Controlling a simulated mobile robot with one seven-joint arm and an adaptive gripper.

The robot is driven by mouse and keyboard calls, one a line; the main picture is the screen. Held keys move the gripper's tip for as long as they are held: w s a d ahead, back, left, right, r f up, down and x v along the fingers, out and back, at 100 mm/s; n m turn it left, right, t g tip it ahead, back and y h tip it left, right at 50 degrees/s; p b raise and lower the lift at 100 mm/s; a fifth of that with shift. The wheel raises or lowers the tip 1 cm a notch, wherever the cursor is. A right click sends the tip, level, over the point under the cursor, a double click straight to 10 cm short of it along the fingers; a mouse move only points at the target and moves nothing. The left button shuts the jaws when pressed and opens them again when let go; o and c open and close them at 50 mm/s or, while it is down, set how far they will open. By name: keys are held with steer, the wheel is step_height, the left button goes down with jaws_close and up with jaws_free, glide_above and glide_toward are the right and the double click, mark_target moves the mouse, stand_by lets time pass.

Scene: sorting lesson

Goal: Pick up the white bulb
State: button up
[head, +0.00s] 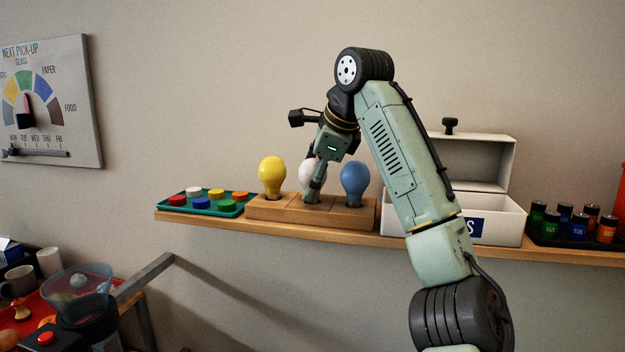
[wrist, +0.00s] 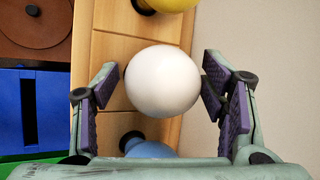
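The white bulb (head: 306,172) stands in the middle of a wooden block (head: 262,211) on the shelf, between a yellow bulb (head: 272,172) and a blue bulb (head: 355,180). In the head view my gripper (head: 314,186) reaches down at it and hides part of it. In the wrist view the white bulb (wrist: 162,80) lies between the open fingers of my gripper (wrist: 163,100). The right finger is close to or touching the bulb; I cannot tell which. A gap shows at the left finger. The bulb's base is hidden.
A teal tray (head: 176,210) with coloured caps is left of the block. A white open box (head: 500,222) is to its right, behind my arm. Several batteries (head: 564,216) stand in a dark tray at far right. The wall is close behind the shelf (head: 215,225).

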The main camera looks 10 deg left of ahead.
steer(key=c, duration=0.7)
steer(key=shift+c, duration=0.2)
